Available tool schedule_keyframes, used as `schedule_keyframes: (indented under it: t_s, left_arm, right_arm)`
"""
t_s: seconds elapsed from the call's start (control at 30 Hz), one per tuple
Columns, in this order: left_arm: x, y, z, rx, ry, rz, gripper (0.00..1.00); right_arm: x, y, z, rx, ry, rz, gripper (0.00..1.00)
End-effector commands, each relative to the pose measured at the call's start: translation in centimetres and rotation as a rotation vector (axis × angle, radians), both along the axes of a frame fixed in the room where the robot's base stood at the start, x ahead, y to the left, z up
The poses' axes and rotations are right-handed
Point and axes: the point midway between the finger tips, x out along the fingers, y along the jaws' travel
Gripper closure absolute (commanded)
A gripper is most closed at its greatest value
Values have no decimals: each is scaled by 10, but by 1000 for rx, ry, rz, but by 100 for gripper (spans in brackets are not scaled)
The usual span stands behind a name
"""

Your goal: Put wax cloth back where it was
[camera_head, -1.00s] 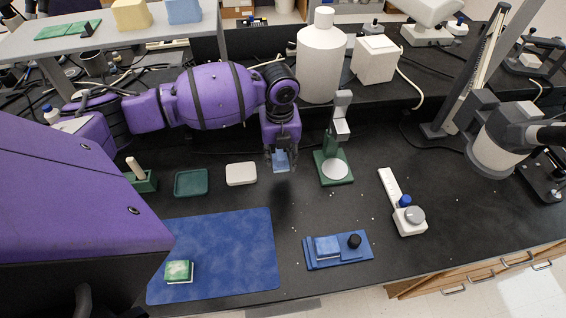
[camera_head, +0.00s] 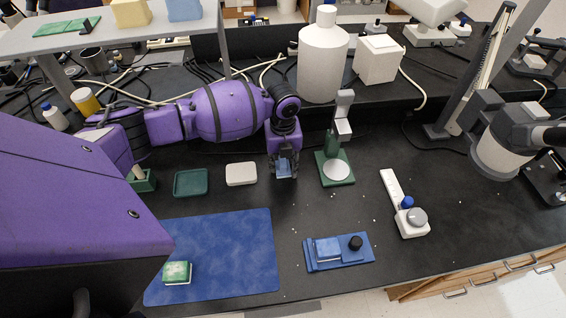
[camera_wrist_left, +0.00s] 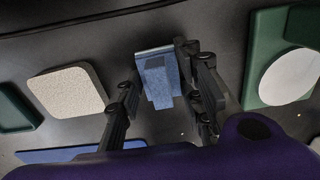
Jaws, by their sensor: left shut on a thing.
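My left gripper (camera_head: 284,170) is shut on a blue cloth (camera_head: 283,164), which I take to be the wax cloth. The gripper points down at the black bench, between the white pad and the green stand. In the left wrist view the blue cloth (camera_wrist_left: 159,80) hangs between my two dark fingers (camera_wrist_left: 162,95), with a darker patch near its upper end. Whether its lower edge touches the bench is not clear. My right gripper is not in view.
A whitish pad (camera_head: 241,174) and green tray (camera_head: 191,182) lie left of the gripper. A green stand with a white disc (camera_head: 335,171) stands close at right. In front are a blue mat (camera_head: 222,250) and blue holder (camera_head: 356,257). A white bottle (camera_head: 321,70) stands behind.

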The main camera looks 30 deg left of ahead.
Motion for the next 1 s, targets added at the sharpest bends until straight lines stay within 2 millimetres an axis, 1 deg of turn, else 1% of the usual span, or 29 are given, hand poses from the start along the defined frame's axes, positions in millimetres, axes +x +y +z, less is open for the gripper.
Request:
schedule_keyframes:
  t_s: [0.03, 0.1, 0.17, 0.43, 0.57, 0.67, 0.9, 1.0]
  left_arm:
    - [0, 0, -2, 0, 1, 0, 63]
    - [0, 0, -1, 0, 1, 0, 54]
    - [0, 0, -1, 0, 1, 0, 47]
    - [0, 0, -1, -1, 1, 0, 47]
    - [1, 0, 7, 0, -1, -1, 47]
    - [1, 0, 22, 0, -3, -1, 47]
    - [1, 0, 75, -1, -4, -2, 47]
    - [1, 0, 94, 0, -4, -1, 47]
  right_arm:
    - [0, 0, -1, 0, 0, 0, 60]
    - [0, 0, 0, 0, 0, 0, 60]
    - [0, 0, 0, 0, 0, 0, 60]
    - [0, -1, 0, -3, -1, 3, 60]
    - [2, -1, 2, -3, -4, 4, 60]
    - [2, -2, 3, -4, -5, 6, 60]
    - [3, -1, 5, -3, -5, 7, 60]
    - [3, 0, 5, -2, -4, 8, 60]
